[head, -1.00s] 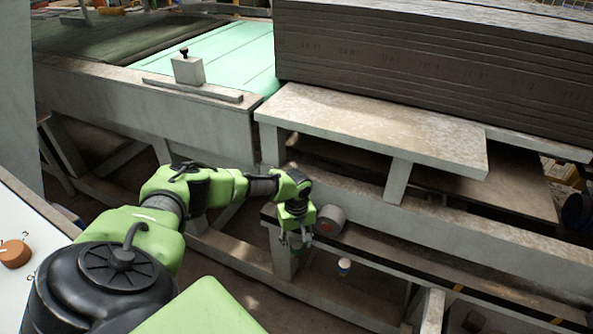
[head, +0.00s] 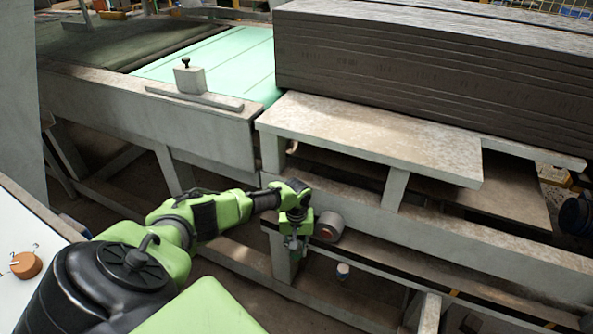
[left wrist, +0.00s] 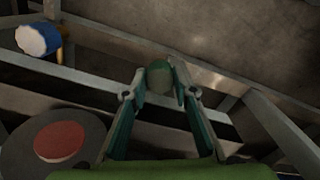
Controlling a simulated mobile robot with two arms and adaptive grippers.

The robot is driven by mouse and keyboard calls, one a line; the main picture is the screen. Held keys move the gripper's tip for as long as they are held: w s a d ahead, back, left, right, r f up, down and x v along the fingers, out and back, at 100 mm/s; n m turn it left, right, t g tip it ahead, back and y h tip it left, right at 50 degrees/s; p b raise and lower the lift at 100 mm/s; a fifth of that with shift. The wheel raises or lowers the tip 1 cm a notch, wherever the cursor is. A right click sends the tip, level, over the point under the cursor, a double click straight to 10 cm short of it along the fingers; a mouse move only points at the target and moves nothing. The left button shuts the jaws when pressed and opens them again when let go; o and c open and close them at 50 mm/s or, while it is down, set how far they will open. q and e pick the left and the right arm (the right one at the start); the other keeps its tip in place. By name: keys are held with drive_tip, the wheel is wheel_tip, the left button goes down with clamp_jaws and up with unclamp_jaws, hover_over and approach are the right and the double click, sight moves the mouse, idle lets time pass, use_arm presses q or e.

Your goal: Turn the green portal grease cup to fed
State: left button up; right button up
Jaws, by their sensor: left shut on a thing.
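The green grease cup (left wrist: 160,79) is a small round cap in the left wrist view, between the tips of my left gripper (left wrist: 157,91). The two fingers are shut on it, one on each side. In the head view my left gripper (head: 293,251) points down beside the conveyor frame's lower rail, and I cannot make out the cup clearly there. A white and blue cup (head: 343,270) sits to the right and apart from the gripper; it also shows at the upper left of the left wrist view (left wrist: 38,40). My right gripper is not in view.
A grey cylinder with a red face (head: 328,228) is close to the right of the gripper; it also shows in the left wrist view (left wrist: 58,141). A grey shelf (head: 370,137) overhangs behind. An orange knob (head: 26,265) is on a white panel at far left.

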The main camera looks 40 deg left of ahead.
use_arm(q)
drive_tip(key=m, duration=0.3)
drive_tip(key=shift+m, duration=0.4)
drive_tip(key=m, duration=0.2)
drive_tip(key=shift+m, duration=0.4)
drive_tip(key=m, duration=0.3)
drive_tip(key=shift+m, duration=0.3)
drive_tip(key=m, duration=0.3)
drive_tip(key=shift+m+b, duration=0.3)
drive_tip(key=m+b, duration=0.1)
drive_tip(key=m, duration=0.5)
drive_tip(key=m+b, duration=0.1)
drive_tip(key=m, duration=0.4)
drive_tip(key=shift+m, duration=1.1)
